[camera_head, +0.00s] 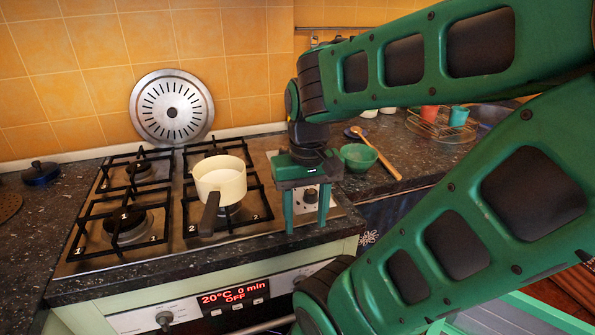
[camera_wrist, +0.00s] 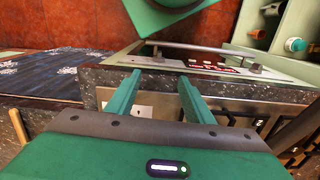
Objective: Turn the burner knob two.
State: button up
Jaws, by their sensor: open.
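The gas cooktop (camera_head: 175,245) has a control strip along its right side. A dark round knob (camera_head: 311,195) shows on that strip; other knobs there are hidden by my gripper, and I cannot read which knob is number two. My gripper (camera_head: 306,226) is open and points down over the strip, with one finger to the left of the visible knob and one to its right. I cannot tell whether a finger touches it. In the wrist view, my gripper (camera_wrist: 159,76) has its fingers apart, with no knob clearly visible between them.
A cream pot (camera_head: 220,180) stands on a burner left of my gripper, its dark handle toward the front. A green bowl (camera_head: 358,157) and wooden spoon (camera_head: 377,153) lie on the counter to the right. The oven panel (camera_head: 230,299) is below the front edge.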

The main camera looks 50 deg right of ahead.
jog(key=w+d+r+m, duration=0.4)
jog(key=w+d+m, duration=0.35)
jog(key=m, duration=0.25)
jog(key=w+d+r+m, duration=0.4)
jog(key=w+d+m, duration=0.3)
jog(key=d+m, duration=0.25)
jog(key=f, duration=0.7)
jog(key=a+f, duration=0.1)
jog(key=f, duration=0.2)
jog(key=shift+s+f, duration=0.15)
jog(key=shift+f, duration=0.2)
jog(key=c, duration=1)
jog(key=shift+d, duration=0.2)
jog(key=shift+a, duration=0.1)
